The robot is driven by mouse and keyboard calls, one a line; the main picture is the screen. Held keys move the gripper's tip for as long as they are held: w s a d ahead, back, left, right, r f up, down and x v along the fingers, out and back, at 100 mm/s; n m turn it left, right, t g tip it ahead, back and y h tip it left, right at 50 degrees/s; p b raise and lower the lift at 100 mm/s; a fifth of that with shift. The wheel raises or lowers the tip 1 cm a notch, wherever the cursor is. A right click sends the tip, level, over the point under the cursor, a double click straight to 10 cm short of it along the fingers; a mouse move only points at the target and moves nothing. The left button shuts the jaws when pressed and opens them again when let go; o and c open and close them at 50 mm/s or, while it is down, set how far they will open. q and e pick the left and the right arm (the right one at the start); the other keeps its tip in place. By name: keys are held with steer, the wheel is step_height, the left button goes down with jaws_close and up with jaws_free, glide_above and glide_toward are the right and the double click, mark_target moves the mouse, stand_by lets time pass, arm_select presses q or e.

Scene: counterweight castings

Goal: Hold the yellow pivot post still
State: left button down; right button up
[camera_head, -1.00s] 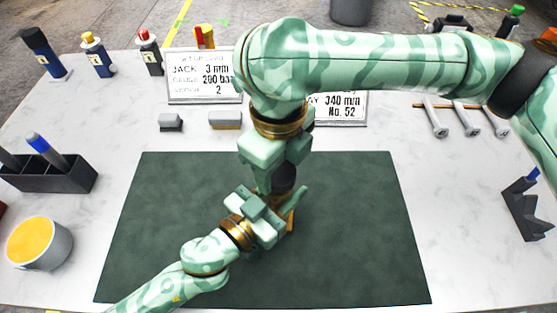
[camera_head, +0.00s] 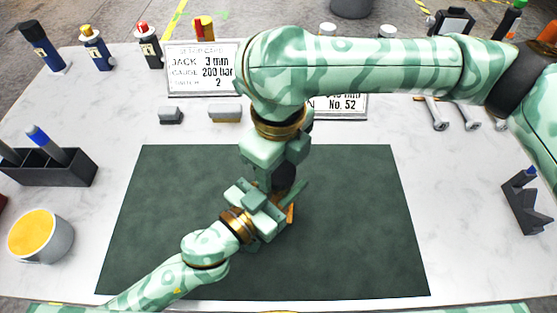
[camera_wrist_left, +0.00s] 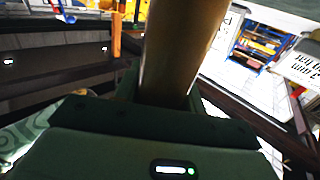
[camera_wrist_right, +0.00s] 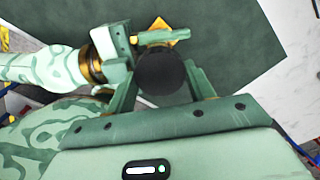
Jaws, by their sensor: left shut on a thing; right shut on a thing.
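The yellow pivot post is mostly hidden in the head view; an orange-yellow part (camera_head: 291,213) shows beside my grippers over the green mat. In the left wrist view a thick brownish-yellow cylinder (camera_wrist_left: 182,45), apparently the post, rises between the jaws. My left gripper (camera_head: 277,211) is shut on it, low and from the left. My right gripper (camera_head: 284,172) points down just above and is shut on a dark round-topped piece, which shows in the right wrist view (camera_wrist_right: 161,73). A yellow corner (camera_wrist_right: 178,27) shows beyond it there. Whether the dark piece touches the post is hidden.
The green mat (camera_head: 180,240) is otherwise clear. A tub with a yellow top (camera_head: 38,236) and a black holder (camera_head: 60,170) stand left. A dark notched block (camera_head: 524,205) stands right. Sign cards (camera_head: 200,70), small blocks (camera_head: 225,112) and several bottles stand behind.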

steer(key=shift+f, duration=0.6)
steer(key=o, duration=0.9)
steer(key=shift+o, duration=0.2)
steer(key=shift+s, duration=0.1)
steer(key=shift+s+a, duration=0.1)
steer(key=shift+r, duration=2.3)
steer(key=shift+w, duration=0.2)
steer(key=shift+c, duration=0.3)
